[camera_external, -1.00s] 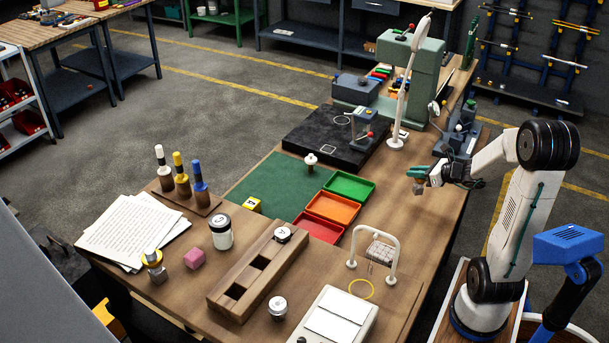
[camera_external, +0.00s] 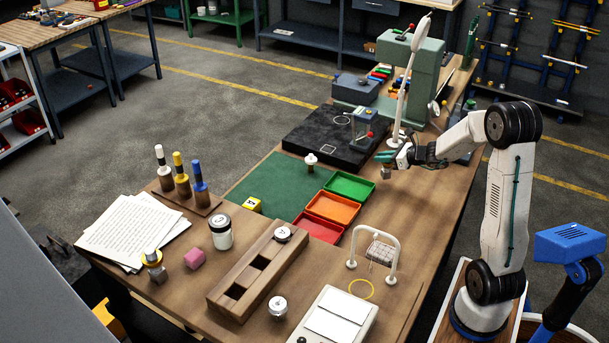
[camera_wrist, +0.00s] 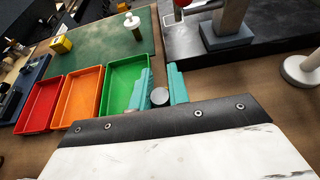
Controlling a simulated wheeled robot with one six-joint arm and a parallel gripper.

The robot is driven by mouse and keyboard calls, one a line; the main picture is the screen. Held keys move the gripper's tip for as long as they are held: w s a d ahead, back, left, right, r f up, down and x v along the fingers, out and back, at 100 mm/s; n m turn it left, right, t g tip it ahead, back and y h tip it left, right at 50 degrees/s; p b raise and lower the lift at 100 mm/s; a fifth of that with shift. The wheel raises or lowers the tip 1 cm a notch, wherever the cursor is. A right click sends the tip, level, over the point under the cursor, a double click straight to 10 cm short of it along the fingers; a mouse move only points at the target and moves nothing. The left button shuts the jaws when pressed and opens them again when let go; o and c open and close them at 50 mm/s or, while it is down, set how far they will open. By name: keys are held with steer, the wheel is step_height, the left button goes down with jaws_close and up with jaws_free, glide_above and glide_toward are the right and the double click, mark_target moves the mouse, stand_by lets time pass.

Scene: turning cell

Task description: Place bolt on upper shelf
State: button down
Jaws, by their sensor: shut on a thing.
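My gripper (camera_external: 385,158), with teal fingers, is above the right side of the wooden bench, to the right of the green tray. In the wrist view, the fingers (camera_wrist: 162,88) close around a small grey piece with a round dark face (camera_wrist: 160,97), which I take to be the bolt. In the external view, the held piece (camera_external: 387,173) hangs below the fingers, apart from the bench. Its shaft cannot be made out. I cannot tell which surface is the upper shelf.
Green (camera_external: 350,187), orange (camera_external: 333,207) and red (camera_external: 318,229) trays stand left of my gripper. A black slab (camera_external: 310,140) bears a small stand (camera_external: 363,122). A white lamp (camera_external: 399,110) stands just behind my gripper. Bare wood (camera_external: 410,200) lies in front of it.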

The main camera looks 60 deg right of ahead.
steer(key=shift+w+d+f, duration=0.1)
steer(key=shift+w+f, duration=0.05)
steer(key=shift+f, duration=0.75)
steer(key=shift+w+d+f, duration=0.1)
steer(key=shift+f, duration=0.75)
steer(key=shift+a+f, duration=0.1)
steer(key=shift+f, duration=0.05)
steer(key=c, duration=1.3)
jaws_free()
steer(key=shift+c, duration=0.2)
